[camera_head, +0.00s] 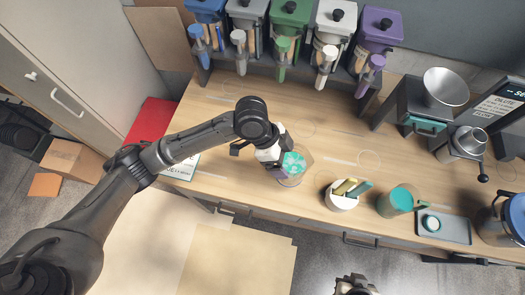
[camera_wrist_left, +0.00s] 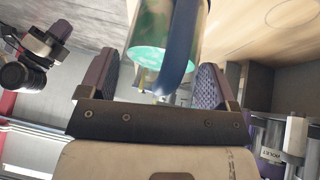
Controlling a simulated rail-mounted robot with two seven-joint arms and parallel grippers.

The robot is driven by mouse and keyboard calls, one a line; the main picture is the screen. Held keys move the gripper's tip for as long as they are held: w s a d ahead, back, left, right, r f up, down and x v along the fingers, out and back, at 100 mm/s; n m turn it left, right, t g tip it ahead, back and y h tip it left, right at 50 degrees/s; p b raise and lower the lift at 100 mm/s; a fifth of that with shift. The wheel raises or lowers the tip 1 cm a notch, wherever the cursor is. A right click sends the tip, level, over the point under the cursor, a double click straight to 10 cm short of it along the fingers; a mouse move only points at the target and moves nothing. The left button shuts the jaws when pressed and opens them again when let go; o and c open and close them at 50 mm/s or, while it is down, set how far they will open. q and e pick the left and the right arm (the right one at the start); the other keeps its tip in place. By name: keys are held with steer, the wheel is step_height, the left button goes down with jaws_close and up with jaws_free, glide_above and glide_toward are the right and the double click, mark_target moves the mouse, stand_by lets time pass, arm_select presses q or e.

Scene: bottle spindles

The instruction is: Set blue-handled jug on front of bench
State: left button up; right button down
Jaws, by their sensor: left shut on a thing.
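The blue-handled jug (camera_head: 293,168) is a clear vessel with teal liquid. It is at the front edge of the bench (camera_head: 240,165), left of the white cup. My left gripper (camera_head: 272,160) is shut on its handle. In the left wrist view the blue handle (camera_wrist_left: 184,50) runs down between the purple finger pads, with the jug (camera_wrist_left: 150,55) beyond. I cannot tell whether its base touches the bench. My right gripper (camera_head: 355,287) shows only partly at the bottom edge, away from the bench; its opening is unclear.
A white cup with sticks (camera_head: 341,201), a green-handled jug (camera_head: 396,202) and a grey tray (camera_head: 455,230) stand right along the front. A rack of coloured dispensers (camera_head: 290,22) stands at the back. The bench middle is clear.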

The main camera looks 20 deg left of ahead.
arm_select(q)
steer(key=w+a+f, duration=0.2)
steer(key=a+f, duration=0.6)
steer(key=f, duration=0.1)
steer(key=shift+a, duration=0.2)
steer(key=shift+w+f, duration=0.1)
steer(key=o, duration=1)
steer(key=shift+f, duration=0.1)
steer(key=shift+o, duration=0.2)
steer(key=v, duration=1.2)
